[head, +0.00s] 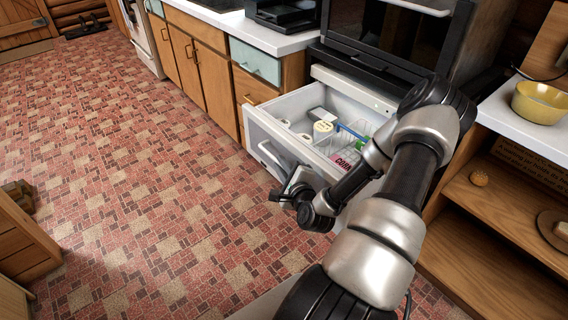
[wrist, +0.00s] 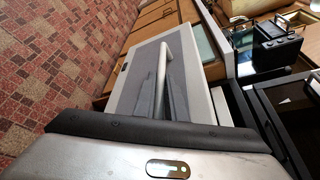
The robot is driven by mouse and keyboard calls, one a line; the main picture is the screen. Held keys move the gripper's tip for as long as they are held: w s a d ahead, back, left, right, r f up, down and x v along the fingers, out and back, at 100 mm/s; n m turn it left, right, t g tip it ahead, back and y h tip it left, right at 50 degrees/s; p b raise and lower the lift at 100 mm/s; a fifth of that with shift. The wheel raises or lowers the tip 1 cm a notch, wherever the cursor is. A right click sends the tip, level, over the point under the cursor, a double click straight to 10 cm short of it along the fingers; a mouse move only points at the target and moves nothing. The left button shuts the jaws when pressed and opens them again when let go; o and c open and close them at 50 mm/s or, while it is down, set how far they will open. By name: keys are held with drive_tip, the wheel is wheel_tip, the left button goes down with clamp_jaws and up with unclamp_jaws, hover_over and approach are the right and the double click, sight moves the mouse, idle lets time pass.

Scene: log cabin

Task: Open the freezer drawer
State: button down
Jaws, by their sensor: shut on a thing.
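The freezer drawer (head: 259,119) is pulled out from below the dark oven-like front, and its inside shows. Several food items, among them a white round tub (head: 322,128) and a red-lettered package (head: 346,160), lie in it. The drawer's front panel also shows in the wrist view (wrist: 128,82), with its pale bar handle (wrist: 163,62). My gripper (head: 284,190) is at the drawer's front, shut on the handle (head: 268,152). In the wrist view its fingers (wrist: 167,98) are at the near part of the handle. My arm hides the drawer's right side.
Wooden cabinets (head: 203,62) with a white counter stand left of the drawer. An open wooden shelf with a yellow bowl (head: 540,101) on top stands at right. The tiled floor (head: 130,170) in front and left is clear. A wooden piece of furniture (head: 22,245) stands at far left.

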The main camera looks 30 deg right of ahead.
drive_tip(key=shift+a, duration=0.1)
drive_tip(key=c, duration=1.8)
unclamp_jaws()
drive_tip(key=shift+s, duration=0.1)
drive_tip(key=shift+p+v, duration=2.8)
drive_tip(key=shift+v, duration=5.85)
